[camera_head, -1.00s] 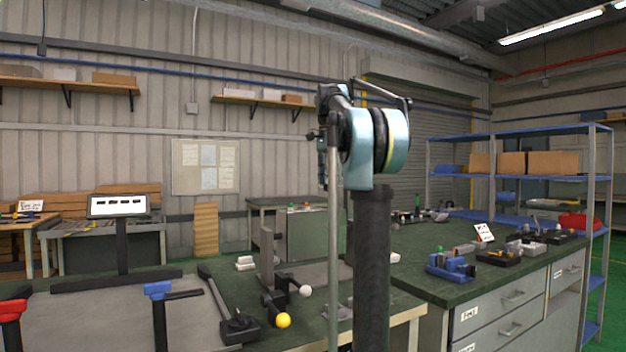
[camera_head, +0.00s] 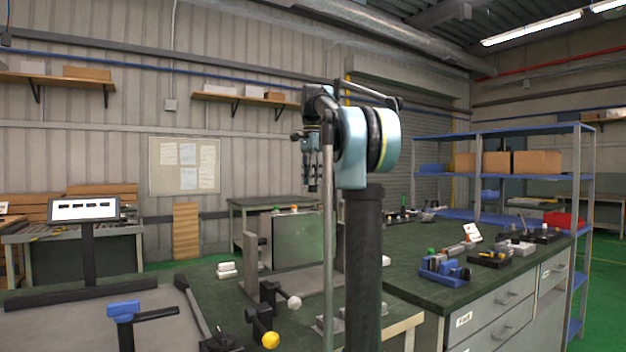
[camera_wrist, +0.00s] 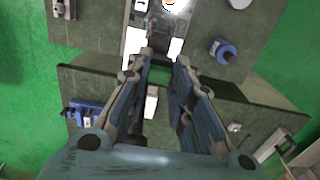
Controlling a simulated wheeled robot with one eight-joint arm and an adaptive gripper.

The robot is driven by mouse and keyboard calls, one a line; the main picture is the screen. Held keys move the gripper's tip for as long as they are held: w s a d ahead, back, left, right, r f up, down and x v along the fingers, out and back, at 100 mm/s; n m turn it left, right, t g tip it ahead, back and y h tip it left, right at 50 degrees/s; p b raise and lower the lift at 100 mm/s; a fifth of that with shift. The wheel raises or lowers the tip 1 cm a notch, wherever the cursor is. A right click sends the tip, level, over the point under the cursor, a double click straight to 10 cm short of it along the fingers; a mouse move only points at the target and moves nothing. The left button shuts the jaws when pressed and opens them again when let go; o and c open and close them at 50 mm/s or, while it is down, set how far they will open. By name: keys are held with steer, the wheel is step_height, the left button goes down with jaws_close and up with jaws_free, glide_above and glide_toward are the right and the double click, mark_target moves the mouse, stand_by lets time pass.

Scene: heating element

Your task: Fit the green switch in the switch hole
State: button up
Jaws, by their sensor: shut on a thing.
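My gripper (camera_head: 312,188) hangs pointing down beside my upper arm in the head view, above the benches. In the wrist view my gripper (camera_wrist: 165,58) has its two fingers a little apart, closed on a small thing. A dark green patch (camera_wrist: 160,74) between the fingers looks like the green switch, but its outline is unclear and the floor is green too. I cannot make out the switch hole in either view.
A green-topped bench (camera_head: 400,272) at right bears a blue holder (camera_head: 445,270) and several small parts. A blue shelf rack (camera_head: 505,211) stands behind it. A steel-coloured panel (camera_head: 299,240) stands at the back. Stands with yellow and white knobs (camera_head: 270,340) are near.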

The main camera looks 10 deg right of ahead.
mark_target(312, 191)
steer(key=shift+f, duration=2.55)
steer(key=shift+s+d+f, duration=0.15)
steer(key=shift+f, duration=1.55)
steer(key=o, duration=0.8)
steer(key=shift+o, duration=0.2)
steer(key=shift+r, duration=0.1)
step_height(312, 191, up, 11)
steer(key=shift+r, duration=0.4)
